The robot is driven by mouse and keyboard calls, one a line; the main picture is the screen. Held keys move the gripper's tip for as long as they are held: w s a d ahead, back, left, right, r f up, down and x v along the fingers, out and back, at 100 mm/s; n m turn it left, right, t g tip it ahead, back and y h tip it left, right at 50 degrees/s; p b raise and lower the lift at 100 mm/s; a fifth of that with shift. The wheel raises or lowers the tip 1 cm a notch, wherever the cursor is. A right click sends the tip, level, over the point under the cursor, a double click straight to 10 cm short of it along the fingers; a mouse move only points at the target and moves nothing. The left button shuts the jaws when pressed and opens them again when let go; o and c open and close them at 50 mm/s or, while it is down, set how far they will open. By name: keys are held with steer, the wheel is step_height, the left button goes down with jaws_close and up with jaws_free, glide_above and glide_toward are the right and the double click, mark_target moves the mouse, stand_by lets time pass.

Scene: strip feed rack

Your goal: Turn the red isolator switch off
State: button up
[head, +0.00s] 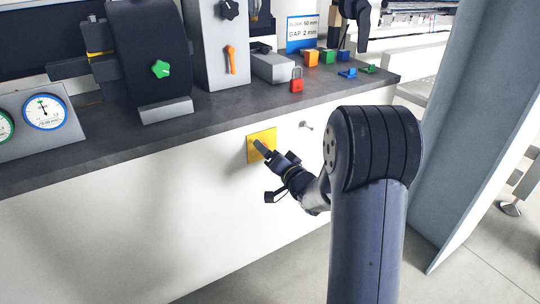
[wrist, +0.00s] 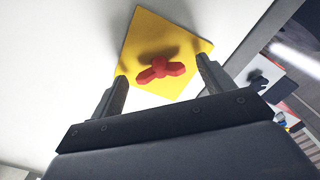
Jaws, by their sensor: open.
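The red isolator switch (wrist: 160,69) is a red knob with a bar-shaped handle on a square yellow plate (wrist: 187,42). The plate is fixed to the white front panel below the dark counter, and it also shows in the head view (head: 252,154). My gripper (wrist: 160,88) is open in front of the plate. Its two fingers stand on either side of the red knob, apart from it as far as I can tell. In the head view my gripper (head: 262,149) covers the knob, so the knob is hidden there.
A small metal key or knob (head: 306,126) sits on the panel right of the plate. Floor is clear below.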

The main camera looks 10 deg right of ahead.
steer(key=shift+w, duration=0.1)
steer(key=shift+c, duration=0.5)
steer(key=c, duration=0.9)
steer(key=shift+n, duration=0.4)
steer(key=n+b, duration=0.5)
steer(key=n, duration=0.3)
steer(key=shift+n, duration=0.4)
steer(key=o, duration=1)
